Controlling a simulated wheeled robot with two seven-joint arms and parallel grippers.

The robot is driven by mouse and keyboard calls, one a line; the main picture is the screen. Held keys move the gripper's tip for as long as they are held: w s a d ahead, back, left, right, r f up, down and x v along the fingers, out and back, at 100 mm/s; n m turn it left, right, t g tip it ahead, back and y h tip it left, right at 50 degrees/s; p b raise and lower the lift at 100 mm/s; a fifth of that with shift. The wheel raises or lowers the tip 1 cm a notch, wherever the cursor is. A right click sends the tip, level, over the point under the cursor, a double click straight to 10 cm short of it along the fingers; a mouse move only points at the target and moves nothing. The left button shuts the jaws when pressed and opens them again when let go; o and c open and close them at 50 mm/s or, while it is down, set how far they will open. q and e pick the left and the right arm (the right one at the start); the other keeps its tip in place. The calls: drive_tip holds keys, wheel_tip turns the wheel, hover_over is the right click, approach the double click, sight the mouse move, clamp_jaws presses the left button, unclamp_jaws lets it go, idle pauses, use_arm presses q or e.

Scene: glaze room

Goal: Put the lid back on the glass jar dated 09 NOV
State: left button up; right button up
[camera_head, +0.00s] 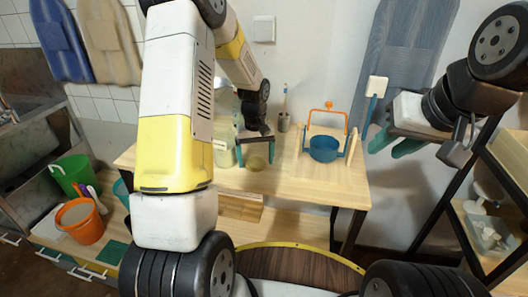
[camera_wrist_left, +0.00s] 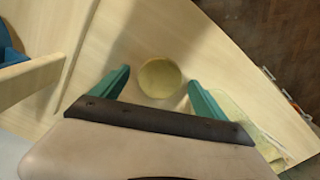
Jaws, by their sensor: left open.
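A small round yellowish disc (camera_head: 256,163), which looks like the lid, lies on the wooden table. In the left wrist view the disc (camera_wrist_left: 159,78) sits just beyond and between the fingertips. My left gripper (camera_head: 257,160) is open above it, its teal fingers apart and empty. A pale green glass container (camera_head: 223,154) stands left of the gripper, partly hidden by my left arm; no date is readable on it. A pale greenish shape (camera_wrist_left: 248,118) beside the right finger in the wrist view may be the same container. My right gripper (camera_head: 394,148) is open and empty, right of the table.
A blue pot in an orange-handled frame (camera_head: 323,149) stands on the table's right part. A cup with brushes (camera_head: 284,122) is at the back. A shelf rack (camera_head: 490,220) stands at right. Orange (camera_head: 79,222) and green (camera_head: 70,174) buckets are at left.

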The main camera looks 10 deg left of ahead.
sight(256, 162)
idle(0.3)
use_arm(q)
drive_tip(key=c, duration=1.4)
drive_tip(key=shift+r, duration=0.6)
wheel_tip(256, 162, up, 2)
drive_tip(key=shift+r, duration=0.2)
drive_tip(key=s+d, duration=0.2)
drive_tip(key=s, duration=0.3)
drive_tip(key=s+d+r, duration=0.1)
drive_tip(key=s+d, duration=0.1)
drive_tip(key=s, duration=0.3)
drive_tip(key=s+d, duration=0.2)
drive_tip(key=s, duration=0.3)
drive_tip(key=shift+d+r, duration=0.1)
drive_tip(key=shift+r, duration=0.05)
drive_tip(key=shift+w, duration=0.1)
